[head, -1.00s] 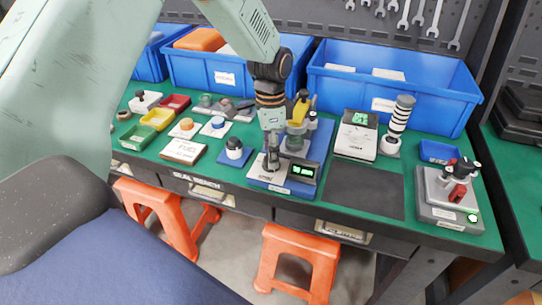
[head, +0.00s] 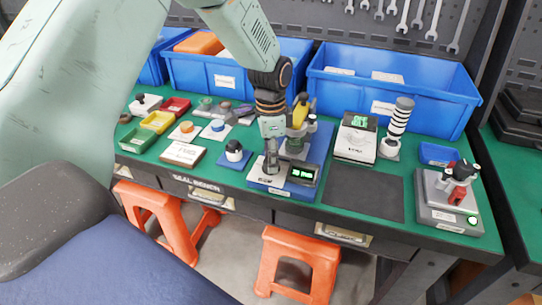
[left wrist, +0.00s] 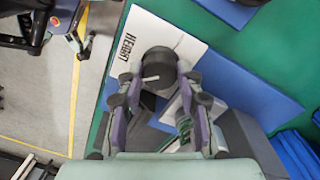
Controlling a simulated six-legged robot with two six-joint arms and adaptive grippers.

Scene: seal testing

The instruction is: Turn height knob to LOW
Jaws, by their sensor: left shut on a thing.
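The height knob (left wrist: 158,66) is a dark round knob with a white pointer line, on a white plate (left wrist: 190,45) marked HEIGHT in the left wrist view. The pointer lies toward the left of that picture. My left gripper (left wrist: 160,82) is shut on the knob, one finger on each side. In the head view my left gripper (head: 271,165) points down at the front left of the blue-based test rig (head: 318,150), and the knob is mostly hidden behind its fingers. A small display (head: 303,174) with green digits sits just right of it. My right gripper is not in view.
A blue block with a dark knob (head: 234,152) stands left of the rig. A green-screened meter (head: 356,138) and a striped column (head: 398,125) stand to the right. A dark mat (head: 364,193) is bare. Blue bins (head: 390,90) line the back.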

